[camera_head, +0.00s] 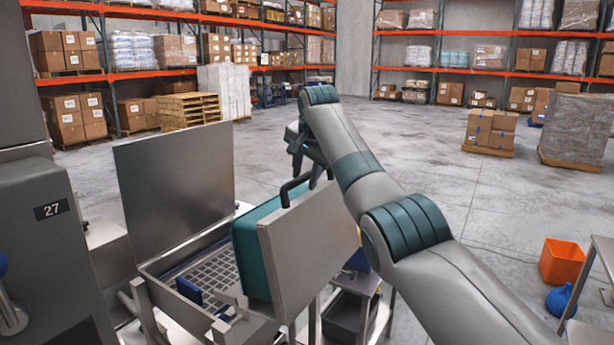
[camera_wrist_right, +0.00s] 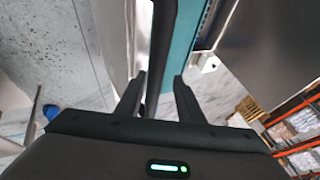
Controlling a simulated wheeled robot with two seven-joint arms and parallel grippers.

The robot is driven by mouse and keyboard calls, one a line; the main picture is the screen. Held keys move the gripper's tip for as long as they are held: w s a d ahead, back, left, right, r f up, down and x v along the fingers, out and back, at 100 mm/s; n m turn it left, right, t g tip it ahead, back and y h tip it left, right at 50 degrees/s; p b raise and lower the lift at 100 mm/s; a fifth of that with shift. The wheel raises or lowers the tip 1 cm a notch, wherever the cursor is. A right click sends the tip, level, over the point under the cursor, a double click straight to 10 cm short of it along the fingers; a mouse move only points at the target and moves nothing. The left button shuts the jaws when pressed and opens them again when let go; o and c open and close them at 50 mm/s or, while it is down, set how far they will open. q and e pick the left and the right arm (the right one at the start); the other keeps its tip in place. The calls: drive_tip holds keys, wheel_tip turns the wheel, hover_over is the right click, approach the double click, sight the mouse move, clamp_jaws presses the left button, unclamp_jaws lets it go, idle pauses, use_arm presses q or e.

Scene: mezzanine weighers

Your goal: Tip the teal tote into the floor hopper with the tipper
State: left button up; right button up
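The teal tote (camera_head: 258,248) sits beside the floor hopper, against a grey metal plate (camera_head: 315,240) of the tipper that hides much of it. I cannot tell how far it is tilted; its inside is hidden. The floor hopper has a grid (camera_head: 208,272) and a tall metal back panel (camera_head: 175,185). A black handle bar (camera_head: 292,186) rises above the tipper plate. My right gripper (camera_head: 312,172) is at this bar. In the right wrist view the gripper (camera_wrist_right: 160,82) is open, with the bar (camera_wrist_right: 161,40) between its fingers and a gap showing. My left gripper is out of view.
A grey machine marked 27 (camera_head: 50,210) stands at the left. A dark blue object (camera_head: 188,290) lies by the grid. Open floor lies behind, before pallet racks (camera_head: 470,70).

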drive_tip(key=shift+d+f, duration=0.1)
drive_tip(key=shift+f, duration=0.1)
idle(0.3)
drive_tip(key=shift+s+d+r+b, duration=0.15)
drive_tip(key=shift+s+r+b, duration=0.2)
drive_tip(key=shift+r+b, duration=0.35)
drive_tip(key=b+v, duration=0.6)
drive_tip(key=v, duration=1)
